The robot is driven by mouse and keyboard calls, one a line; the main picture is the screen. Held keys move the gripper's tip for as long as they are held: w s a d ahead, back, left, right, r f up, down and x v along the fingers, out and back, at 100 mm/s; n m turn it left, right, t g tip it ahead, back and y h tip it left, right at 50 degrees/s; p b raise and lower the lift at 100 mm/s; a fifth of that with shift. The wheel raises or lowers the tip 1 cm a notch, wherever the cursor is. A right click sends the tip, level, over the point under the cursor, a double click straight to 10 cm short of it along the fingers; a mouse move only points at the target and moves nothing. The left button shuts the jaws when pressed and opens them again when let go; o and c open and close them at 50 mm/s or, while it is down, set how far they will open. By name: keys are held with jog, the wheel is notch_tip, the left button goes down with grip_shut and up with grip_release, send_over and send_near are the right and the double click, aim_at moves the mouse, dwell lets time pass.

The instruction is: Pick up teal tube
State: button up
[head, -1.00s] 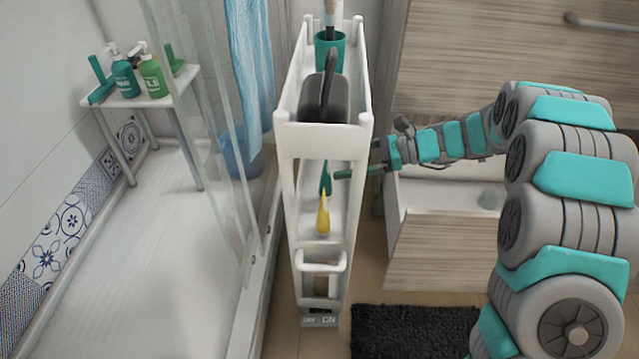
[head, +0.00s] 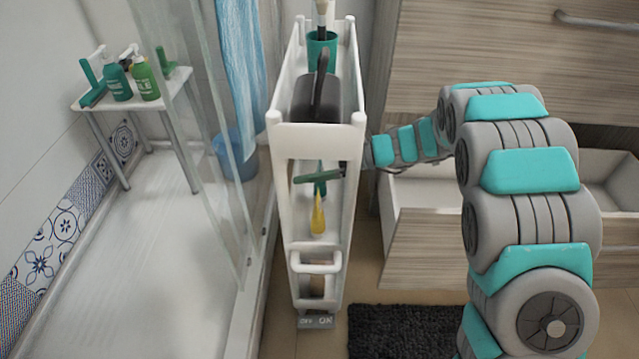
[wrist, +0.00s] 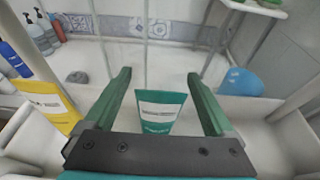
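The teal tube (head: 320,188) stands upright on the middle shelf of the white cart, behind the yellow tube (head: 318,220). My gripper (head: 301,179) reaches into the cart from the right, and a green finger crosses in front of the teal tube, hiding part of it. In the wrist view, the teal tube (wrist: 160,112) stands between the two fingers of my gripper (wrist: 158,75). The fingers are open, with a visible gap on each side of the tube. The tube's lower part is hidden by the gripper body.
The yellow tube (wrist: 46,100) stands close by, left of my left finger in the wrist view. The white cart (head: 318,140) has a top rail above my gripper and holds a dark grey container (head: 308,100). An open drawer (head: 425,195) lies to the right.

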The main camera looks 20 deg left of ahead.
grip_shut()
dwell(0.5)
